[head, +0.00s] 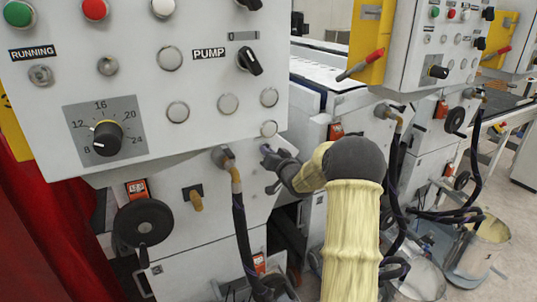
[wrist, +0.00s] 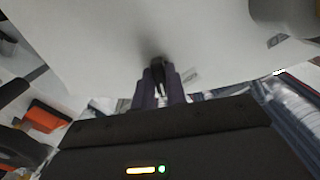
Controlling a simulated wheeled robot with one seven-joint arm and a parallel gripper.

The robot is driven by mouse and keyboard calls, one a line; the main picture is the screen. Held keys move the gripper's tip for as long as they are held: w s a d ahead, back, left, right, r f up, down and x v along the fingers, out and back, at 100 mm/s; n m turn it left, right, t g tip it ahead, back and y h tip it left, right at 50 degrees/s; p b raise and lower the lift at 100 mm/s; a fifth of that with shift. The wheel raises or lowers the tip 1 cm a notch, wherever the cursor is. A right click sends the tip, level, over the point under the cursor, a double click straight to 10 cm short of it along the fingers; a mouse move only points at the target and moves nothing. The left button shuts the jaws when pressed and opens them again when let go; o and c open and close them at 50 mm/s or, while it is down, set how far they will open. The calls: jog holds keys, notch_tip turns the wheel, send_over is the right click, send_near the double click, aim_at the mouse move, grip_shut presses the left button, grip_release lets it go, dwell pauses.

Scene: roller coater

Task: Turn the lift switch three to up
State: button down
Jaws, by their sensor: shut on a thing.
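My gripper (head: 268,152) is at the lower right edge of the near white machine, its fingers against the panel below the control box. In the wrist view my gripper (wrist: 159,88) has its two dark fingers closed around a small black switch (wrist: 158,72) that stands out from the white panel. I take this to be lift switch three; no label on it can be read. In the head view the fingers and arm hide the switch. Its up or down setting cannot be told.
Above is the near control box (head: 210,105) with a PUMP knob (head: 249,60) and several buttons. A hose (head: 239,215) hangs left of my gripper. A black handwheel (head: 142,222) is lower left.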

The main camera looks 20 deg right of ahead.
jog(key=shift+r+m, duration=0.1)
jog(key=shift+m, duration=0.4)
jog(key=c, duration=1.4)
grip_release()
jog(key=shift+c, duration=0.2)
jog(key=s+b, duration=0.6)
jog(key=s, duration=1.1)
jog(key=shift+s+d, duration=0.2)
jog(key=shift+d, duration=0.1)
